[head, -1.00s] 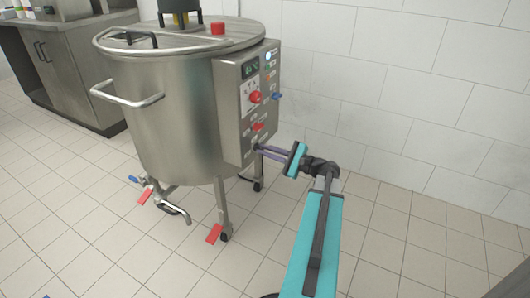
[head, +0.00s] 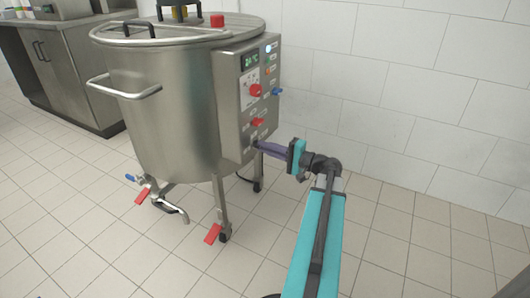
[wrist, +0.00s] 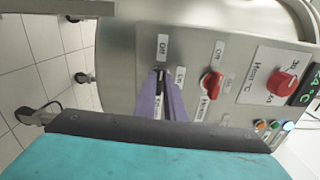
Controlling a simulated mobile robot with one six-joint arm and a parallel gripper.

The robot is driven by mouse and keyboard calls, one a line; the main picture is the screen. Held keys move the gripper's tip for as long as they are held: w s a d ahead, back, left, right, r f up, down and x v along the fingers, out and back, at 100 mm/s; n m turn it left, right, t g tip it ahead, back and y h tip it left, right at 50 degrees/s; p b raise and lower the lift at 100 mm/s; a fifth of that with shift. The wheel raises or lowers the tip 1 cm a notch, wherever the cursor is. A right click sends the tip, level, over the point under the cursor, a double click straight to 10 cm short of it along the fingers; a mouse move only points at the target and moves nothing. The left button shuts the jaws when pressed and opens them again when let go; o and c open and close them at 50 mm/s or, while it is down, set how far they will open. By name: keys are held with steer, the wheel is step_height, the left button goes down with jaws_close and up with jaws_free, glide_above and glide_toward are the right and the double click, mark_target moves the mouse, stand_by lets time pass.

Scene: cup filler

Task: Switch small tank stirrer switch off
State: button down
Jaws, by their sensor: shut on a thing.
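The small steel tank (head: 165,100) stands on the floor with its control box (head: 243,110) on its right side. My gripper (head: 259,146) reaches the lower end of the panel from the right. In the wrist view, the purple fingers (wrist: 163,82) are shut together on a small dark switch (wrist: 160,71), which is mostly hidden between the tips. An "Off" label (wrist: 163,46) sits above it and an "On" label (wrist: 180,76) to its right. A label below is mostly covered by the fingers. The switch's exact angle cannot be told.
A red switch (wrist: 210,82) and a red heating knob (wrist: 282,84) are beside it on the panel; the display (head: 250,61) is lit. A white tiled wall stands behind. The floor at right is clear.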

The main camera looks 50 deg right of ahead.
steer(key=shift+s+a+f+n, duration=0.1)
steer(key=shift+f+n, duration=0.05)
steer(key=shift+n, duration=0.25)
steer(key=c, duration=1.8)
jaws_free()
steer(key=shift+c, duration=0.2)
steer(key=p+v, duration=0.4)
steer(key=v, duration=0.9)
steer(key=shift+s, duration=0.4)
